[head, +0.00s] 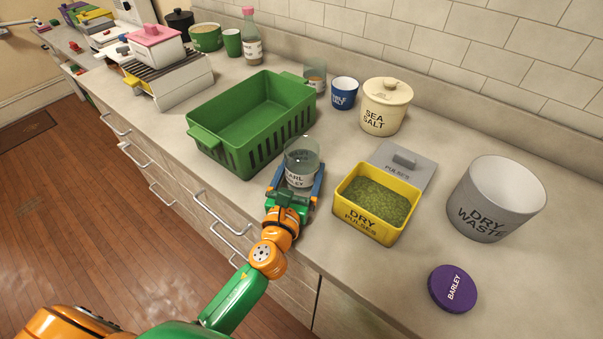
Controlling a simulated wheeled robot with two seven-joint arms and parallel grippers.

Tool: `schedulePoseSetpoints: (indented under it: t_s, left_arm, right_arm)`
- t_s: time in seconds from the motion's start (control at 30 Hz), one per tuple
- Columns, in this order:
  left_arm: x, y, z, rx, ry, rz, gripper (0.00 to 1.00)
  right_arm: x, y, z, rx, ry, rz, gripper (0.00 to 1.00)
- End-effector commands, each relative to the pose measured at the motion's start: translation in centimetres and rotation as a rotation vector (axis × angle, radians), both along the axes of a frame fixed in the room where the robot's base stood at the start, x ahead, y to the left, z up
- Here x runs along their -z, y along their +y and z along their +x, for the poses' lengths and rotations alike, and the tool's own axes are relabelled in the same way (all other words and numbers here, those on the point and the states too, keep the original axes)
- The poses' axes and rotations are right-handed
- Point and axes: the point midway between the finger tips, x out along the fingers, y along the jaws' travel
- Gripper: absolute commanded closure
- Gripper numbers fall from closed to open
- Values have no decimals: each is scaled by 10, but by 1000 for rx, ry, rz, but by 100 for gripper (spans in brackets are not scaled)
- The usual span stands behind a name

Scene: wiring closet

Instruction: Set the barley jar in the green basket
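The barley jar (302,158) is clear glass with no lid on it and a white label, partly hidden, ending in "ARLEY". It is upright near the counter's front edge, just right of the green basket's front corner. My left gripper (297,180) has its blue fingers on either side of the jar's lower part; I cannot tell whether they press on it. The green basket (231,148) stands behind and left of the jar, and its visible inside is empty. A purple lid marked "BARLEY" (453,288) lies at the front right. My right gripper is not in view.
Right of the jar are a yellow pulses box (365,223), its grey lid (402,168) and a grey dry waste bin (493,205). A sea salt crock (385,108), blue cup (344,93) and glass jar (315,77) stand behind. Bare counter surrounds the purple lid.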

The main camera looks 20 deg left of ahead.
Motion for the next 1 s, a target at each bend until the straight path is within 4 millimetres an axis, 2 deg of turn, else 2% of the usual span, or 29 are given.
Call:
schedulePoseSetpoints:
  t_s: [0.17, 0.2, 0.23, 0.5, 0.57, 0.67, 1.0]
  left_arm:
    - [1, 0, 0, 0, -1, 1, 89]
    - [1, 0, 0, 0, 0, 1, 7]
    - [0, 0, 0, 0, 0, 1, 0]
    - [-4, 0, 0, 0, 0, 1, 0]
    - [-1, 0, -5, 0, 2, 1, 0]
    - [0, -1, -23, 1, 3, 1, 0]
    - [2, -4, -97, 0, 2, 0, 0]
  right_arm:
    - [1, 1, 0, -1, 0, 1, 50]
    - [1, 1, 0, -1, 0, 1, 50]
    - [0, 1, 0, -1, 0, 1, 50]
    - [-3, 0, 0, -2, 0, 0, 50]
    - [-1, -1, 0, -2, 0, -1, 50]
    - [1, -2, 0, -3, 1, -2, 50]
    - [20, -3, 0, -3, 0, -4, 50]
